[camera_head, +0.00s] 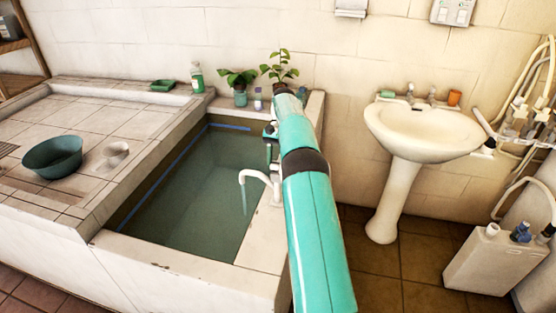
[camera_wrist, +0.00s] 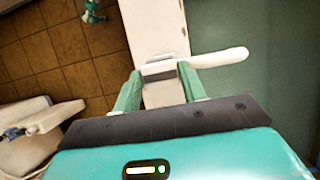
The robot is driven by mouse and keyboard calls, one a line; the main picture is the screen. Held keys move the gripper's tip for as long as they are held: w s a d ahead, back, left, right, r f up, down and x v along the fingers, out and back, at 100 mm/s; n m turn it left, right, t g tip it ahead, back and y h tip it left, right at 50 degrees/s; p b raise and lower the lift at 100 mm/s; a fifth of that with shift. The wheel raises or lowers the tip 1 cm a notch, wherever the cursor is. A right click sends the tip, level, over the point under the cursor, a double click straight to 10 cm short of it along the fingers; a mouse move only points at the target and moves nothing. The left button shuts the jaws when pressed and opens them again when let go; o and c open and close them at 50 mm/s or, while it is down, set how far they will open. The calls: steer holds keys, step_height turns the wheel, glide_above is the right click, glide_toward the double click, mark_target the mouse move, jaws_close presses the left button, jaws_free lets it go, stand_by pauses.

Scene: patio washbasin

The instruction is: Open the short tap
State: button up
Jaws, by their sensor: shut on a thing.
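A white tap (camera_head: 258,178) with a bent-down spout stands on the right ledge of the water basin, partly behind my arm in the head view. My gripper (camera_head: 268,150) is at the far side of this tap, with only part of it showing. In the wrist view my gripper (camera_wrist: 160,80) has its two green fingers shut on a white and grey piece, the tap handle (camera_wrist: 160,70). The white spout (camera_wrist: 220,58) reaches out to the right, over the water. The lower part of the tap is hidden by my fingers and arm.
The basin (camera_head: 190,248) holds greenish water. Potted plants (camera_head: 238,85) and bottles stand on its back ledge. A green bowl (camera_head: 52,157) sits on the tiled counter at left. A pedestal sink (camera_head: 420,135) and a white canister (camera_head: 490,262) stand at right, with open floor between.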

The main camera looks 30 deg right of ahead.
stand_by(0.4)
steer(key=o, duration=1)
steer(key=shift+r, duration=0.1)
